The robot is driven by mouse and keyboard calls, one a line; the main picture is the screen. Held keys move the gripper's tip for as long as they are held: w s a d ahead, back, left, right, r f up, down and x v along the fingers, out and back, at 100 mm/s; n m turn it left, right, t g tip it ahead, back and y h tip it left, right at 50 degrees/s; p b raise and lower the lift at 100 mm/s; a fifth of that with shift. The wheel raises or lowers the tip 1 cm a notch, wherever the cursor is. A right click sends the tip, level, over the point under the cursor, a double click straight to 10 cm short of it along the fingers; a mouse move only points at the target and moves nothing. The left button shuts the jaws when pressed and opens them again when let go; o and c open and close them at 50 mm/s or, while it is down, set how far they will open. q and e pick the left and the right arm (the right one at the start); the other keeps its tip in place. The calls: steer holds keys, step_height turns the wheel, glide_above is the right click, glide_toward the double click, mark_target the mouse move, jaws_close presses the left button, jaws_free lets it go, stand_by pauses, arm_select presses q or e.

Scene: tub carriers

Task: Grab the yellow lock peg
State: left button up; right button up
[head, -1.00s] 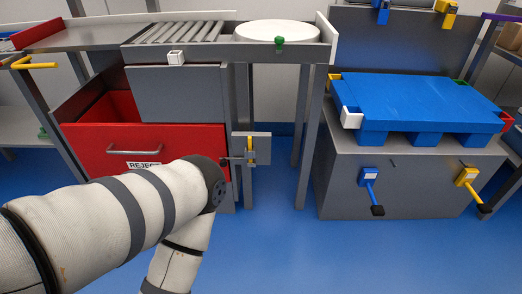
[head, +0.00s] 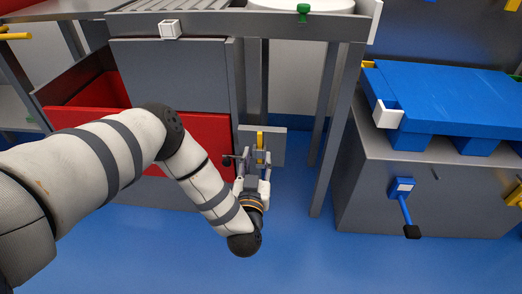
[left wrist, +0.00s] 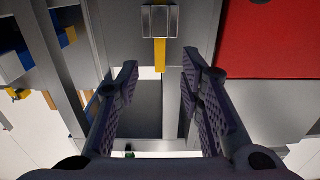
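The yellow lock peg (head: 260,141) stands upright in a grey bracket on a grey plate (head: 277,148) beside the red drawer (head: 197,135). My left gripper (head: 252,184) is below and in front of the peg, pointing up toward it, open and empty. In the left wrist view, the peg (left wrist: 160,55) shows as a yellow strip under a grey block (left wrist: 160,21), ahead of the spread fingers and between their lines. No finger visibly touches the peg. My right gripper is in neither current view.
A dark knob (head: 227,161) sticks out just left of the bracket. A grey table leg (head: 336,145) stands to the right. Further right, a blue pallet (head: 455,95) lies on a grey box with a blue lever (head: 404,200). Blue floor in front is clear.

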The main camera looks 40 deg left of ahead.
mark_target(259, 140)
arm_select(q)
steer(key=x, duration=0.2)
steer(key=b+x, duration=0.1)
steer(key=x, duration=0.3)
steer(key=shift+r+b, duration=0.25)
steer(key=shift+b, duration=0.05)
steer(key=shift+s+d, duration=0.1)
jaws_close()
steer(key=shift+r, duration=0.1)
